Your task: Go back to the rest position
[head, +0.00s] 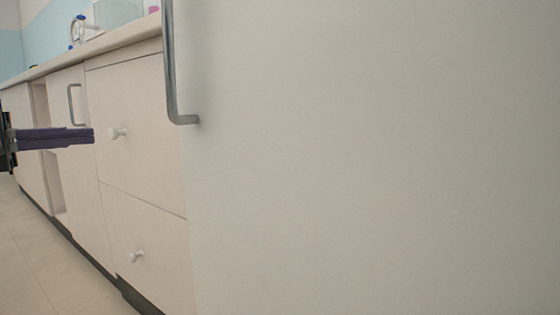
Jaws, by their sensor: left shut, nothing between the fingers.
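My left gripper (92,135) comes in from the left edge of the head view, in front of the cabinet fronts. Its dark fingers lie together, point to the right and hold nothing. The fingertips show just left of a white drawer knob (119,133); whether they touch it I cannot tell. My right gripper is not in view.
A large pale door or panel (380,160) with a metal bar handle (171,70) fills the right side, close by. Cabinets with drawers (140,150) run back to the left under a counter (110,40) holding some labware. Free tiled floor (40,270) lies at lower left.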

